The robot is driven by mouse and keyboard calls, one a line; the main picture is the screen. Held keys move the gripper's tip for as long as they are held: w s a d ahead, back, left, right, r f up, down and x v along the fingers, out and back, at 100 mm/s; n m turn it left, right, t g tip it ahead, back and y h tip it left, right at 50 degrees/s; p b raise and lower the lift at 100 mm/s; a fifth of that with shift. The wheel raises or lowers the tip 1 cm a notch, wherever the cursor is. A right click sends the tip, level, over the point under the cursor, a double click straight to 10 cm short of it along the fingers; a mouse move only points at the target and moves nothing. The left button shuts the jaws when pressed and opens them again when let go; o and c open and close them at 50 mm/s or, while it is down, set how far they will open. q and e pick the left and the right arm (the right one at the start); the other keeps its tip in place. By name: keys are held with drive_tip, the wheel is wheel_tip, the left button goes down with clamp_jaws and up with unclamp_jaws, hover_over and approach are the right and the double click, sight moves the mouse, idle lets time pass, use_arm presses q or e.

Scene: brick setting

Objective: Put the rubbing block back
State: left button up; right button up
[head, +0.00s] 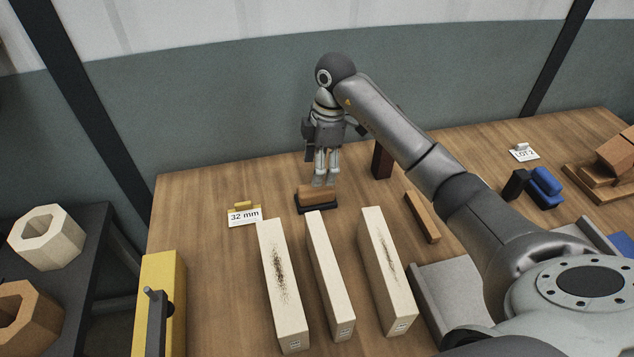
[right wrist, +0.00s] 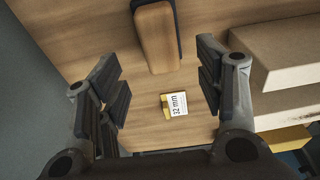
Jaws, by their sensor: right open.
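A brown block on a dark base, seemingly the rubbing block (head: 318,194), lies on the wooden table just behind the pale bars. In the right wrist view it (right wrist: 157,38) shows at the top, beyond the fingertips. I cannot tell whether the dark base is part of it or a separate tray. My right gripper (head: 323,180) points down just behind the block, with its fingers apart. In the wrist view the open gripper (right wrist: 161,88) has nothing between its fingers but table and a card further below. My left gripper is not in view.
Three long pale bars, left (head: 281,290), middle (head: 329,275) and right (head: 387,270), lie in front; the outer two have dark smudges. A "32 mm" card (head: 245,217) stands left of the block. A dark upright block (head: 381,160) and brown strip (head: 422,216) are to the right.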

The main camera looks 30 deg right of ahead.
sight(322, 187)
drive_tip(key=r, duration=0.4)
drive_tip(key=shift+s+d+r, duration=0.1)
drive_tip(key=shift+d, duration=0.15)
